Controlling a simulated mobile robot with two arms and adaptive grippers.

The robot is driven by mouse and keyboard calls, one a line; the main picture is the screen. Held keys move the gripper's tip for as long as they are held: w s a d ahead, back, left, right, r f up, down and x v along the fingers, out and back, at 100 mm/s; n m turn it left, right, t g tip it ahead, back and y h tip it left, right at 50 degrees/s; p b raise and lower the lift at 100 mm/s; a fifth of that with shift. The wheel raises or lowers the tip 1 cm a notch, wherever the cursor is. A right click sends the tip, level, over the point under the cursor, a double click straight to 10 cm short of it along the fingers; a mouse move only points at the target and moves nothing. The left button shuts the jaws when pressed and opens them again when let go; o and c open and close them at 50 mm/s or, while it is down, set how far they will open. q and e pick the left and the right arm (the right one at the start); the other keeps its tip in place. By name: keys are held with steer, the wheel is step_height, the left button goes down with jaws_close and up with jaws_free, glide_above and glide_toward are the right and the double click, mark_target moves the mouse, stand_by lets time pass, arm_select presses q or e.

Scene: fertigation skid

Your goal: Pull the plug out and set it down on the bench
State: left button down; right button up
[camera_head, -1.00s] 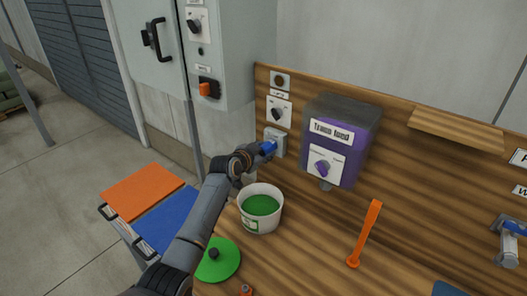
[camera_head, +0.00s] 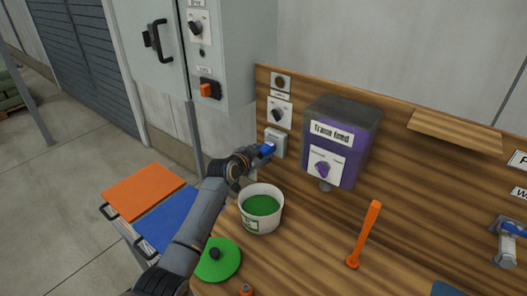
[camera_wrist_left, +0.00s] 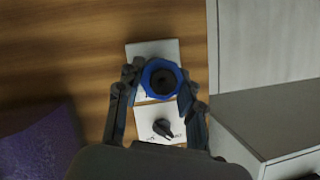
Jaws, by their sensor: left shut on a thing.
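The blue plug (camera_head: 267,150) is at the grey socket (camera_head: 276,138) on the wooden back panel, at the left end of the bench (camera_head: 310,240). My left gripper (camera_head: 261,154) is shut on the plug. In the left wrist view the plug (camera_wrist_left: 161,66) shows as a blue ring with a dark centre, between the two fingers of the gripper (camera_wrist_left: 160,85). A pale plate (camera_wrist_left: 138,50) lies behind it. I cannot tell how deep the plug sits in the socket. My right gripper is not in view.
A white tub (camera_head: 250,221) of green content stands just below the gripper, with a green lid (camera_head: 217,262) in front. The purple trace feed box (camera_head: 340,140) is to the right. An orange tool (camera_head: 364,235) stands on the bench. Bare bench lies between tub and tool.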

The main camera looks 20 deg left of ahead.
arm_select(q)
steer(key=shift+s+a+p, duration=0.25)
steer(key=shift+s+p, duration=0.2)
steer(key=shift+s, duration=0.2)
steer(key=shift+s+a+p, duration=0.2)
steer(key=shift+s+p, duration=0.25)
steer(key=shift+s, duration=0.2)
steer(key=shift+s, duration=0.1)
steer(key=s+p, duration=0.1)
steer(key=s+a+p, duration=0.1)
steer(key=shift+s+r, duration=0.1)
steer(key=shift+s, duration=0.25)
